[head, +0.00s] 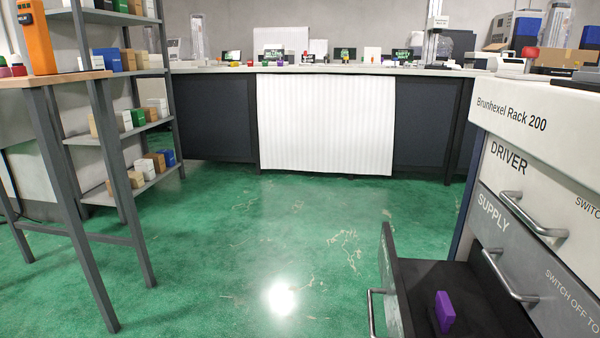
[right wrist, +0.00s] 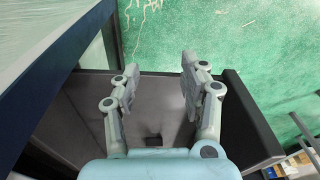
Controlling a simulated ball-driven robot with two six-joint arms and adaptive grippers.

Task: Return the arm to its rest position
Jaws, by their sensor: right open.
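My right gripper (right wrist: 160,78) is open in the right wrist view, its two fingers apart with nothing between them. It is over a dark open-topped box (right wrist: 245,110), which looks like a drawer; its grey inside shows between the fingers, with a small dark patch. In the head view an open dark drawer (head: 418,285) sticks out at the lower right from the cabinet (head: 500,215) marked "Brunhexel Rack 200". A purple block (head: 444,311) stands inside it. No purple shows in the right wrist view. Neither gripper shows in the head view.
Closed drawers marked DRIVER and SUPPLY have metal handles (head: 530,213). A shelf rack (head: 125,130) with small boxes and a table (head: 55,82) stand at the left. A long counter (head: 330,70) spans the back. The green floor (head: 260,240) between is clear.

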